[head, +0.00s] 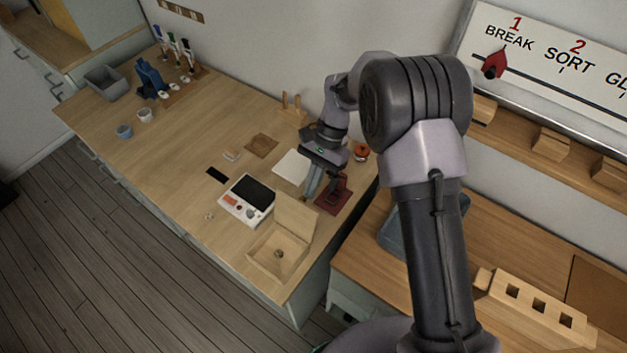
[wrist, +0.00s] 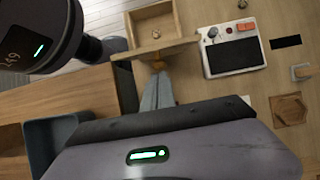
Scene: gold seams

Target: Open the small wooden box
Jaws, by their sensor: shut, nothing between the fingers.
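The small wooden box (head: 262,262) stands near the front right corner of the workbench. Its lid (head: 297,217) is raised and leans back on the side towards my gripper, so the inside shows. A small round item lies inside. In the wrist view the open box (wrist: 134,33) is at the top, with the small item in it. My gripper (head: 312,192) is just behind the raised lid, shut and empty. In the wrist view its closed fingers (wrist: 159,80) point towards the box's lid side. I cannot tell whether the fingertips touch the lid.
A white device with a dark screen (head: 247,200) sits left of the box. A dark red stand (head: 333,196) is close beside my gripper. A white sheet (head: 292,167) and a brown mat (head: 262,144) lie farther back. The left-middle benchtop is mostly clear.

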